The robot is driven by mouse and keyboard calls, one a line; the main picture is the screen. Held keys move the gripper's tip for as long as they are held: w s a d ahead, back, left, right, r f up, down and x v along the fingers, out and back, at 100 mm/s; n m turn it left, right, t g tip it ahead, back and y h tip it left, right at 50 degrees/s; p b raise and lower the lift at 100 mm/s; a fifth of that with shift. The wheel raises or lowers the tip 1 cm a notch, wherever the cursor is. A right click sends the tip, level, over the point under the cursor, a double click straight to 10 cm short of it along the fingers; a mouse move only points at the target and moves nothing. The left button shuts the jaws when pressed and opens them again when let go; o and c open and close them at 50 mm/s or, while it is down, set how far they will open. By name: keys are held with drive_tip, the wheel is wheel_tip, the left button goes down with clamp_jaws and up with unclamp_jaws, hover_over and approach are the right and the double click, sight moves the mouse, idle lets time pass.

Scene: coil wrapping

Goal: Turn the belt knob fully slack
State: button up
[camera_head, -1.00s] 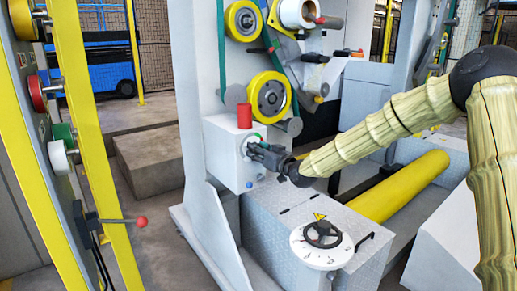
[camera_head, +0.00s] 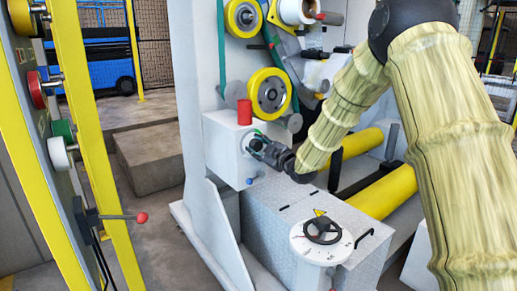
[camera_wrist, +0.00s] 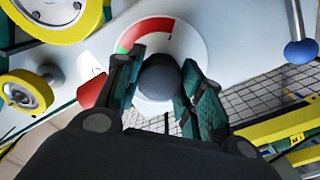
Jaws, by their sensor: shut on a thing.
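The belt knob is a dark grey round knob (camera_wrist: 158,76) in front of a white dial with a red and green arc (camera_wrist: 182,42) in the wrist view. My gripper (camera_wrist: 160,84) has one finger on each side of the knob and is shut on it. In the head view my gripper (camera_head: 257,146) is at the front face of the white box (camera_head: 221,150), where it hides the knob and most of the dial. A pointer on the knob cannot be made out.
A red cylinder (camera_head: 244,113) stands on top of the box, and a blue ball (camera_head: 249,182) sticks out below the dial. A yellow wheel (camera_head: 269,93) is just above. Yellow rollers (camera_head: 385,191) lie beneath my arm.

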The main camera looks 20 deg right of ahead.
drive_tip(key=shift+n, duration=1.1)
drive_tip(key=o, duration=1)
drive_tip(key=v, duration=1.2)
